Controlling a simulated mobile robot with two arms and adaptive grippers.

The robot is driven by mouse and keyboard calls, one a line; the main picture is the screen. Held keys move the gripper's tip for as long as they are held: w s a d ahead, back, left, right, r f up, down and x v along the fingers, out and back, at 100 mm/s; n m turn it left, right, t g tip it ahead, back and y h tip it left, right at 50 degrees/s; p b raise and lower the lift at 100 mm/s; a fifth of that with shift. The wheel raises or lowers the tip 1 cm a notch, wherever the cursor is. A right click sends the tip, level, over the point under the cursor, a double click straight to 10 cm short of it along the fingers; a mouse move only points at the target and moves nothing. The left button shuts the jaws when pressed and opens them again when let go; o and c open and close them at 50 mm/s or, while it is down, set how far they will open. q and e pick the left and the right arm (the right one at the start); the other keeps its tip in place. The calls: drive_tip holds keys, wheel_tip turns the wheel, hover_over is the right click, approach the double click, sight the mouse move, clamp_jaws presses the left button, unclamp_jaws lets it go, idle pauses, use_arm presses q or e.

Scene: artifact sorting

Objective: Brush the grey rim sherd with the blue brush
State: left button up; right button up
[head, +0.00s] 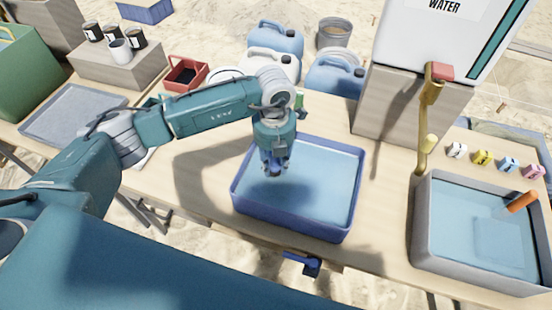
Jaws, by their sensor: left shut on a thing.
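My left gripper (274,168) points down over a blue basin (237,200) of water. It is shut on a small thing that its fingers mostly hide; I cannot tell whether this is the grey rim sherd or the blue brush. I cannot tell whether the fingertips touch the water. I cannot make out the grey rim sherd or the blue brush anywhere else with certainty. My right gripper is not in view.
A grey basin (420,225) of water, with an orange-handled tool (521,202), stands at the right beside a brass tap (428,148). Small coloured pots stand behind it. A grey tray (70,118) and a red bin (186,75) are at the left. Blue jerrycans (335,78) stand behind.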

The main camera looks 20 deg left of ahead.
use_arm(q)
drive_tip(key=shift+s, duration=0.55)
drive_tip(key=shift+w+f+b, duration=0.15)
drive_tip(key=shift+w+b, duration=0.35)
drive_tip(key=shift+w, duration=0.3)
drive_tip(key=shift+w+b, duration=0.3)
drive_tip(key=shift+w, duration=0.25)
drive_tip(key=shift+s+p, duration=0.3)
drive_tip(key=shift+s, duration=0.1)
drive_tip(key=shift+s+a+r+p, duration=0.15)
drive_tip(key=shift+s+p, duration=0.25)
drive_tip(key=shift+s, duration=0.5)
